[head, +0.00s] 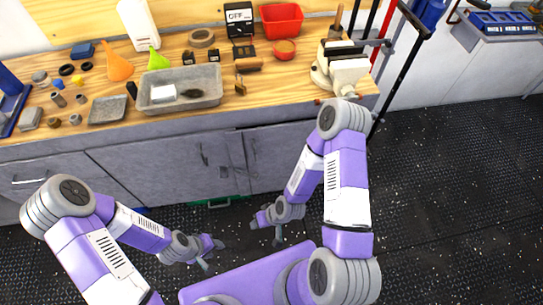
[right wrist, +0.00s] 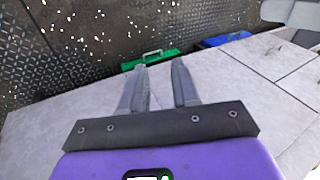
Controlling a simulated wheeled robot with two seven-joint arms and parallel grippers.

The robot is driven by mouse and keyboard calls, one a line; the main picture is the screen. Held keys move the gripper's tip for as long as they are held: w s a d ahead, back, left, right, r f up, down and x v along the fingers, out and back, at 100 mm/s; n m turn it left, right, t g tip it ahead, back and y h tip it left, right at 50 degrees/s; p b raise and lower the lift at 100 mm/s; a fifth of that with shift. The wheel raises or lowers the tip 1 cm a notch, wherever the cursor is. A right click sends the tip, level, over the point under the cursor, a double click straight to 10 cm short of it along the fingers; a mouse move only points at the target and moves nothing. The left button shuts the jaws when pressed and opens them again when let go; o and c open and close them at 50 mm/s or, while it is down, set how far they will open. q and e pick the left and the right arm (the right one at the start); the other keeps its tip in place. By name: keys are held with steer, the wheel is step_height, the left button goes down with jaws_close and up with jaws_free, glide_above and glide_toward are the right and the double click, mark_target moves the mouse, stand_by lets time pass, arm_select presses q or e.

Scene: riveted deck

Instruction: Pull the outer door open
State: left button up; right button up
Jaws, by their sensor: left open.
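Grey cabinet doors run along the front of the workbench. All look closed. Which one is the outer door I cannot tell. My left gripper (head: 211,256) is open and empty, low in front of the cabinet. My right gripper (head: 266,234) is also low in front; in the right wrist view its fingers (right wrist: 159,95) are apart with nothing between them.
The wooden bench top (head: 285,85) holds a grey tray (head: 215,85), a red bin (head: 281,19), a vise (head: 345,72) and small items. A green case (head: 220,202) lies on the floor by the cabinet, a blue one (right wrist: 225,39) near it. The dark floor (head: 450,200) at right is clear.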

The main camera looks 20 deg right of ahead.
steer(key=w+a+f+n+t+y+b, duration=0.2)
steer(key=w+t, duration=0.3)
steer(key=w, duration=0.2)
steer(key=m+t+h+b, duration=0.1)
steer(key=t+h+b, duration=0.2)
steer(key=t+h, duration=0.6)
glide_toward(255, 153)
steer(key=w+d+f+t+y, duration=0.2)
steer(key=w+f, duration=0.1)
steer(key=w, duration=0.3)
steer(key=w+b, duration=0.1)
steer(key=w, duration=0.1)
steer(key=w+b, duration=0.1)
steer(key=w, duration=0.1)
steer(key=shift+w+a+r, duration=0.1)
steer(key=shift+w+a, duration=0.1)
steer(key=shift+a, duration=0.1)
steer(key=shift+c, duration=0.3)
jaws_close()
steer(key=shift+s, duration=0.1)
